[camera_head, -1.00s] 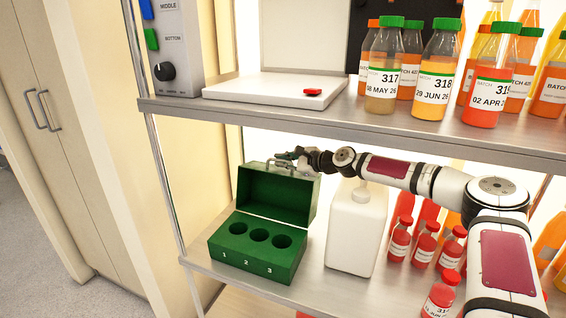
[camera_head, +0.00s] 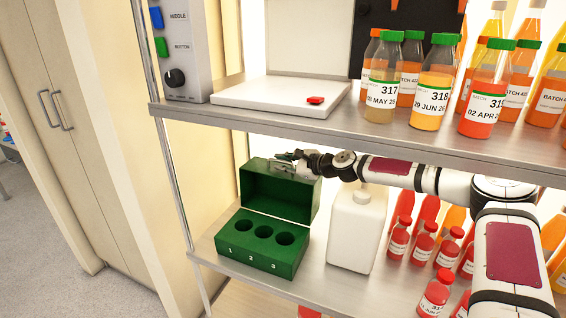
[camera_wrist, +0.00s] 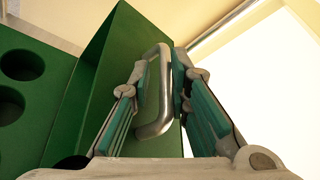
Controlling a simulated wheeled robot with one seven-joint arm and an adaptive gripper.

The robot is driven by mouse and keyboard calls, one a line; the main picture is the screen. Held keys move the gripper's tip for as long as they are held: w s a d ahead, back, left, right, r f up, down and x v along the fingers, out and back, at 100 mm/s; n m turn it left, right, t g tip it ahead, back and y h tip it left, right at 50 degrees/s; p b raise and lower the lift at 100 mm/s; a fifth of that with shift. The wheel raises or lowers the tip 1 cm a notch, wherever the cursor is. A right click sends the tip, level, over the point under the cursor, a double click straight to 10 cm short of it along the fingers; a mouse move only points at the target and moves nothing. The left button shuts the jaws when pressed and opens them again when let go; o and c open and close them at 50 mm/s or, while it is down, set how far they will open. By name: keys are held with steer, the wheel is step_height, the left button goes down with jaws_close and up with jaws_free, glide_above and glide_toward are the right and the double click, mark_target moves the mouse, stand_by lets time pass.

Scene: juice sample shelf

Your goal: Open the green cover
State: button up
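The green box (camera_head: 262,262) stands on the lower shelf, with several round holes and the numbers 1, 2, 3 on its front. Its green cover (camera_head: 278,193) is raised, standing roughly upright at the back. The cover also shows in the wrist view (camera_wrist: 110,70), with its silver handle (camera_wrist: 163,95). My gripper (camera_head: 287,160) is at the cover's top edge. In the wrist view my gripper's fingers (camera_wrist: 161,75) lie on either side of the handle bar, with a small gap on the left. Whether the right pad touches the bar is unclear.
A white jug (camera_head: 356,230) stands right beside the box, below my forearm. Small red bottles (camera_head: 423,243) stand further right. The upper shelf (camera_head: 300,124), with juice bottles (camera_head: 433,82) and a white device (camera_head: 275,97), is close above my arm.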

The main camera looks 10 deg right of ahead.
steer(key=shift+s+d+r, duration=0.1)
steer(key=shift+s+r, duration=0.05)
steer(key=f+v, duration=0.3)
steer(key=v, duration=1.3)
steer(key=shift+s+d+f, duration=0.2)
steer(key=shift+s+d, duration=0.15)
steer(key=shift+s, duration=0.1)
